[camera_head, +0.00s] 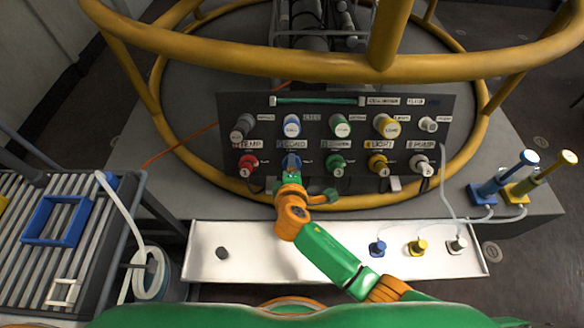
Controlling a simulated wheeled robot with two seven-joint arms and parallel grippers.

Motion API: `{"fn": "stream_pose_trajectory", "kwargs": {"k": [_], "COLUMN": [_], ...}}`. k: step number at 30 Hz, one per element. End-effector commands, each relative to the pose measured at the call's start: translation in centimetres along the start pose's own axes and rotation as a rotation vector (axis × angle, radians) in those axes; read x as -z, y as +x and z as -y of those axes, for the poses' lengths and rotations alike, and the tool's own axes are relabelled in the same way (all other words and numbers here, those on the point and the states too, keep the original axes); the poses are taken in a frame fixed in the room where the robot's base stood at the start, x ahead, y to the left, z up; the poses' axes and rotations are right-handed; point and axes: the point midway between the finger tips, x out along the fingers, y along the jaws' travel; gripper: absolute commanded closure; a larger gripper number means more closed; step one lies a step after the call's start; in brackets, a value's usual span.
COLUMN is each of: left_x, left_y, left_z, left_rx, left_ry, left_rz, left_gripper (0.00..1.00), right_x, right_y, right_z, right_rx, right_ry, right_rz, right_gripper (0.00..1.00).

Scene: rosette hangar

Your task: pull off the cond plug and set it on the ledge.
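The panel (272,107) has a row of plugs under labels. The blue cond plug (291,160) sits in the lower row under the COND label, second from the left, and looks seated against the panel. My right gripper (291,176) is at the cond plug, with its tips at the plug's lower part and hiding some of it. I cannot tell whether its fingers are closed on the plug. The white ledge (300,262) lies below the panel, partly hidden by my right arm. My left gripper is not in view.
A dark round piece (222,253) lies on the ledge's left. Small blue (377,249), yellow (418,246) and white (456,245) fittings stand on its right. Red (248,163) and green (336,163) plugs flank the cond plug. A yellow tube frame (330,70) arches above.

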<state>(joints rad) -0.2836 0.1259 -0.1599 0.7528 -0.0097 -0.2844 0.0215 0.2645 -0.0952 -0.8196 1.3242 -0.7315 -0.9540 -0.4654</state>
Motion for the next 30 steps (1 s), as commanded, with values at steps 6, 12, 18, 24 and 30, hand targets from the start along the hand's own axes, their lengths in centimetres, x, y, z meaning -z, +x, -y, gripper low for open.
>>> {"fn": "stream_pose_trajectory", "kwargs": {"k": [6,12,18,24,30], "left_x": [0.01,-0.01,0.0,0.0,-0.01], "left_y": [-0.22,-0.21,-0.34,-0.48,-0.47], "left_z": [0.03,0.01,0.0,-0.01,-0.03], "left_rx": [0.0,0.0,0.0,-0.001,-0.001], "left_ry": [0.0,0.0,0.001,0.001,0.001], "left_rz": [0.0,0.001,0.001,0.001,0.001], "left_gripper": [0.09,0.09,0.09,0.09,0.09], "right_x": [0.02,0.01,0.01,0.03,0.02], "right_y": [-0.02,-0.01,-0.05,-0.02,-0.01], "right_z": [-0.01,-0.01,-0.06,-0.03,-0.02], "right_rx": [0.0,0.0,0.0,0.0,0.0], "right_ry": [0.0,0.0,0.0,-0.001,0.0], "right_rz": [0.0,0.0,0.0,-0.001,0.0], "right_gripper": [0.34,0.34,0.34,0.34,0.63]}}
